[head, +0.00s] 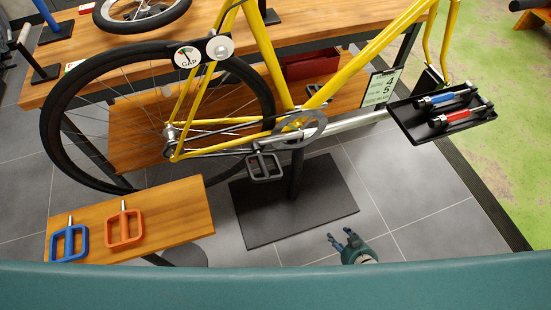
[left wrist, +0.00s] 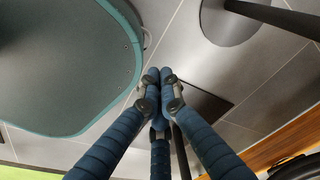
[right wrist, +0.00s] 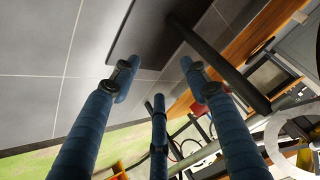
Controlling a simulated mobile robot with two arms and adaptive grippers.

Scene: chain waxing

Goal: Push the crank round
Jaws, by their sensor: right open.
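The yellow bicycle (head: 255,50) stands raised above the floor, with its chainring (head: 301,127) low on the frame. The crank and its black pedal (head: 264,167) hang down and to the left of the chainring. My right gripper (head: 345,239) is open and empty, below and right of the pedal in the head view and clear of it. In the right wrist view its fingers (right wrist: 160,65) are spread with nothing between them. My left gripper is outside the head view. In the left wrist view its fingertips (left wrist: 160,73) are together with nothing visible between them.
A black stand base (head: 325,218) lies under the bicycle. A small wooden table (head: 175,215) with a blue and an orange handled tool is at the left. A black tray (head: 420,128) with two tools is at the right.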

